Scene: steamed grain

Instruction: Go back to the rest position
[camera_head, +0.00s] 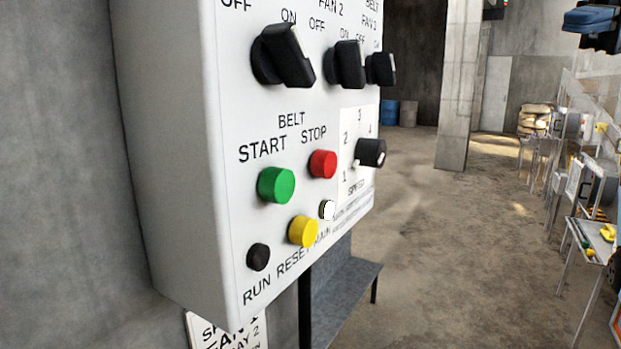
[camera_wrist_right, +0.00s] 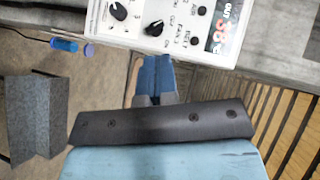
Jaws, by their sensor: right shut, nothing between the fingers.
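My right gripper (camera_head: 597,38) shows at the top right corner of the head view, partly cut off by the frame edge. It is blue and black and hangs in the air, well apart from the control box. In the right wrist view its blue fingers (camera_wrist_right: 154,78) are together with nothing between them. They point toward a white panel (camera_wrist_right: 140,18) with black knobs and a red display, and I cannot tell the gap to it. My left gripper is not in view.
A large white control box (camera_head: 165,130) with knobs and buttons fills the left of the head view. A grey bench (camera_head: 345,295) stands below it. Metal stands (camera_head: 580,225) line the right side. Open floor (camera_head: 430,230) lies between. A grey block (camera_wrist_right: 32,115) shows in the wrist view.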

